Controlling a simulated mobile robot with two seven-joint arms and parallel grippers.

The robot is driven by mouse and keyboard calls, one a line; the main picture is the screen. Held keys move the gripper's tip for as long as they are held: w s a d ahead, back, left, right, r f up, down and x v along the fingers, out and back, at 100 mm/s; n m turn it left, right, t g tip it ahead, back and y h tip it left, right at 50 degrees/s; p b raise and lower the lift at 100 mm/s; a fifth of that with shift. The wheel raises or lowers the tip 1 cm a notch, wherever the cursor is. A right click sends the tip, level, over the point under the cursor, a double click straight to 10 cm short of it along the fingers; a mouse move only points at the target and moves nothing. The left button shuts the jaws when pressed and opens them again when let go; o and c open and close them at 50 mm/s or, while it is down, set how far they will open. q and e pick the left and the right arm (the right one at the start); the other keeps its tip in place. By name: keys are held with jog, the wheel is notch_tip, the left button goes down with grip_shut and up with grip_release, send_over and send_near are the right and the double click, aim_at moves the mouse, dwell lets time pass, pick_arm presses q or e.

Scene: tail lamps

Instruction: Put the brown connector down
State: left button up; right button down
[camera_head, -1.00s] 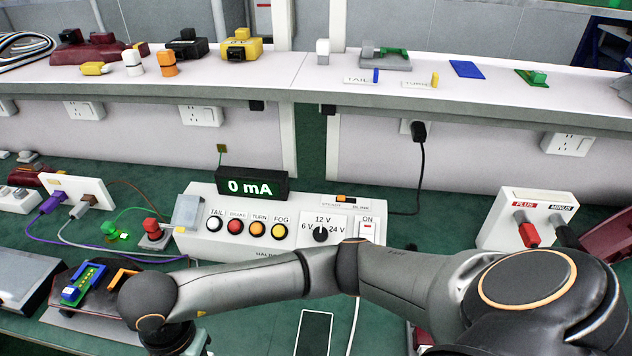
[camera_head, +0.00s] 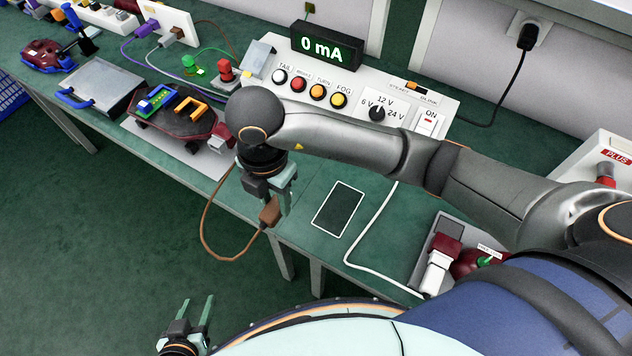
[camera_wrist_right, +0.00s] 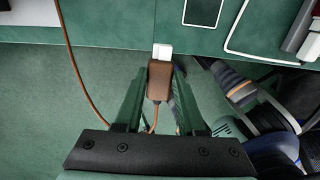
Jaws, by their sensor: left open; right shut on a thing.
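My right gripper (camera_head: 283,200) is shut on the brown connector (camera_head: 269,212), which hangs beside the front edge of the green bench (camera_head: 300,230). In the right wrist view the brown connector (camera_wrist_right: 158,82) sits between the two fingers (camera_wrist_right: 157,95), its white end pointing toward the bench edge. Its brown cable (camera_head: 205,235) loops down below the bench edge and back up toward the dark red lamp unit (camera_head: 180,125). My left gripper (camera_head: 198,312) is open and empty, low over the floor and away from the bench.
A grey tray (camera_head: 440,245) holds a dark red part at right.

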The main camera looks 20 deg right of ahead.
jog(key=w+d+f, duration=0.3)
jog(key=w+d+f+b, duration=0.1)
jog(key=w+d+f, duration=0.2)
jog(key=d+f, duration=0.1)
jog(key=shift+w+d+f, duration=0.3)
jog(key=shift+f, duration=0.25)
jog(key=shift+w+d+f, duration=0.1)
jog(key=shift+f, duration=1.6)
jog(key=shift+f, duration=0.1)
jog(key=shift+f, duration=0.1)
jog(key=c, duration=0.5)
grip_release()
notch_tip(320, 180, up, 12)
jog(key=shift+r+p, duration=0.25)
jog(key=shift+p, duration=0.05)
